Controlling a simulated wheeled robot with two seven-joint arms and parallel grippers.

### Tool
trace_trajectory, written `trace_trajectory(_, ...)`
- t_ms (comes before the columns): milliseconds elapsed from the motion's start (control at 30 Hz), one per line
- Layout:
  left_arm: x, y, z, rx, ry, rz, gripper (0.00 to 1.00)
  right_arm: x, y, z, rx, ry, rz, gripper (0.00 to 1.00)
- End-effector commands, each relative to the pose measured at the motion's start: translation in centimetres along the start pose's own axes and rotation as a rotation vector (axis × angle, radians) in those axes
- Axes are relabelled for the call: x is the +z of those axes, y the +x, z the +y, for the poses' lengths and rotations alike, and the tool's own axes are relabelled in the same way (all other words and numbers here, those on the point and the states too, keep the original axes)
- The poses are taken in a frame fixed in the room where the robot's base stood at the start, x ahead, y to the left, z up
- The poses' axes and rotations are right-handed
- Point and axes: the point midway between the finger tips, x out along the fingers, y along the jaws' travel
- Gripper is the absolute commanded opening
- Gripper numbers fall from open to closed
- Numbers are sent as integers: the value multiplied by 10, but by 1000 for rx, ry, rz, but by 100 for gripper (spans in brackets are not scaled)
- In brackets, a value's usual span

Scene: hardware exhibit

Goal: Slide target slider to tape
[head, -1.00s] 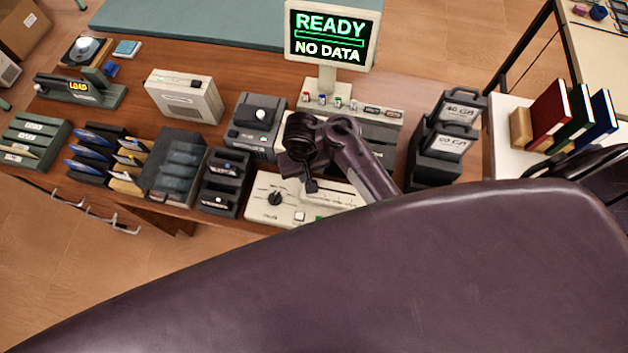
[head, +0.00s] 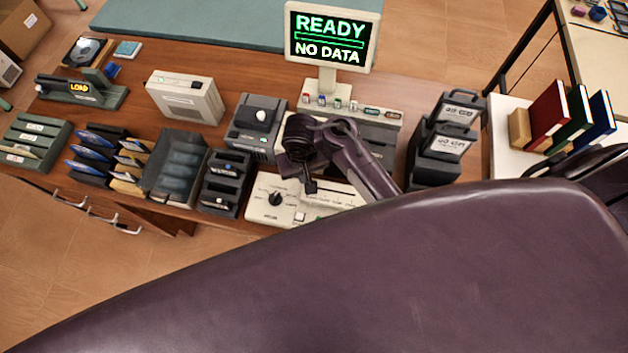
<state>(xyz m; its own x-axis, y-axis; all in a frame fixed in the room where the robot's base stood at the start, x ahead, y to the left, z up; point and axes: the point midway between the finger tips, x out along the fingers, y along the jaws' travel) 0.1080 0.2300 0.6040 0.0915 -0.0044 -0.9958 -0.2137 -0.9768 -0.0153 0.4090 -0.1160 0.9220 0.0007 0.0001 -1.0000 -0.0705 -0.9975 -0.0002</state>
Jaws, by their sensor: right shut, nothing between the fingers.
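A beige control panel (head: 262,209) lies at the front of the desk, with a black dial (head: 276,198), a small white button (head: 299,216) and a strip of printed labels (head: 334,197). I cannot make out the slider's knob or its current setting, as my right arm covers part of the panel. My right gripper (head: 310,187) is shut and empty, pointing down over the panel near the left end of the label strip. Whether it touches the panel is unclear. My left gripper is not in view.
A monitor (head: 332,37) reading READY and NO DATA stands behind the panel. A dark rack (head: 222,183) and a grey device (head: 257,125) stand to the left. Dark labelled drives (head: 436,166) stand to the right. My purple arm link fills the foreground.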

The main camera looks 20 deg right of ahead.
Motion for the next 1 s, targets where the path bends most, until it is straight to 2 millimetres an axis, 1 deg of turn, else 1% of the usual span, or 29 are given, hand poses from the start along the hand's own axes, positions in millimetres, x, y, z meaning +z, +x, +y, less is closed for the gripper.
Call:
trace_trajectory(467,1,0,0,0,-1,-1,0,0,0,0,0,0,0,0)
trace_trajectory(767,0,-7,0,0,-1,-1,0,0,-1,0,2,-1,-1,0)
trace_trajectory(1000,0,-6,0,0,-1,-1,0,0,1,0,1,-1,-1,0)
